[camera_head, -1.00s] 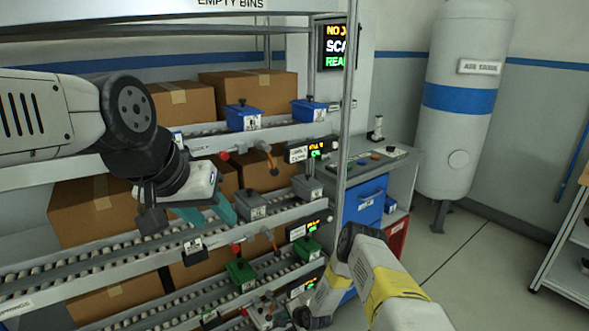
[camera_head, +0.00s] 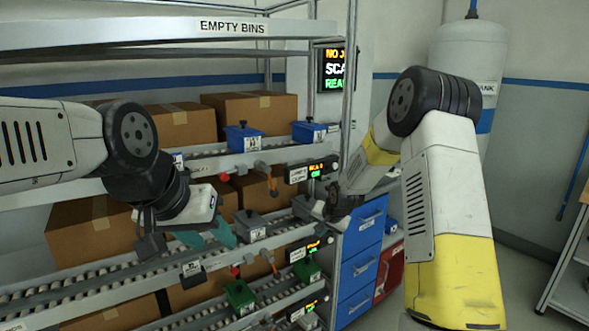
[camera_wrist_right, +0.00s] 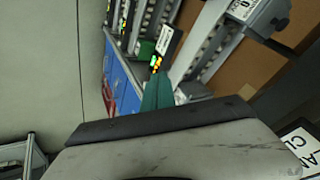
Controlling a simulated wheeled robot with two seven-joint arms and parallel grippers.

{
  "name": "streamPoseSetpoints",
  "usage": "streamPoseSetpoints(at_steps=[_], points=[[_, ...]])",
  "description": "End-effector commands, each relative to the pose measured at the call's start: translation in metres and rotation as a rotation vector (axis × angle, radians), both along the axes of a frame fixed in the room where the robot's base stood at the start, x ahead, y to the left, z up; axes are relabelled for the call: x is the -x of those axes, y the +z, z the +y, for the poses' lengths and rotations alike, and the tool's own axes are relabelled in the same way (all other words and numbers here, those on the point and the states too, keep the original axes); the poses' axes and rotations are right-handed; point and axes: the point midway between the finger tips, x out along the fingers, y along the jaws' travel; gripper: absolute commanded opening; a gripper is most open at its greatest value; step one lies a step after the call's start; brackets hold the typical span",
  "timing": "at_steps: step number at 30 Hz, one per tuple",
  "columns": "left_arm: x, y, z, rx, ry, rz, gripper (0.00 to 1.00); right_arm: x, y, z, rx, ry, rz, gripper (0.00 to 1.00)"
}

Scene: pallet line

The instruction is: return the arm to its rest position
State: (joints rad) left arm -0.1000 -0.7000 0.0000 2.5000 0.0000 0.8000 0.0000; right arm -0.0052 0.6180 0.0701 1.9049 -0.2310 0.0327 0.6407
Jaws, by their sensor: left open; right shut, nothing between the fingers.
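My left gripper (camera_head: 207,236) is open and empty, with teal fingers in front of the middle shelf level at the left. My right arm rises at the right of the head view, bends at its elbow and comes down to the left. Its wrist (camera_head: 345,203) is in front of the rack's right end, beside the blue drawers. In the right wrist view my right gripper (camera_wrist_right: 157,93) shows teal fingers shut together with nothing between them. They are apart from the rack, with a green bin (camera_wrist_right: 168,40) behind them.
A rack post stands near my right wrist. Blue drawers (camera_head: 357,270) and a tank (camera_head: 468,60) stand behind my right arm. A shelf unit (camera_head: 572,270) is at the far right.

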Motion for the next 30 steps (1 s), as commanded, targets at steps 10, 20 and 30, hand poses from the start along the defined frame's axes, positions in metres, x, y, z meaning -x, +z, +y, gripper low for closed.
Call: streamPoseSetpoints(at_steps=[10,20,30], points=[[0.000,0.000,0.000,0.000,0.000,0.000,0.45,0.112,0.155,-0.036,0.145,0.118,-0.022,0.00],[0.000,0.000,0.000,0.000,0.000,0.000,0.45,0.256,0.228,-0.055,0.224,0.248,-0.031,0.00],[0.000,0.000,0.000,0.000,0.000,0.000,0.45,0.365,0.236,-0.057,0.254,0.371,-0.042,0.00]])
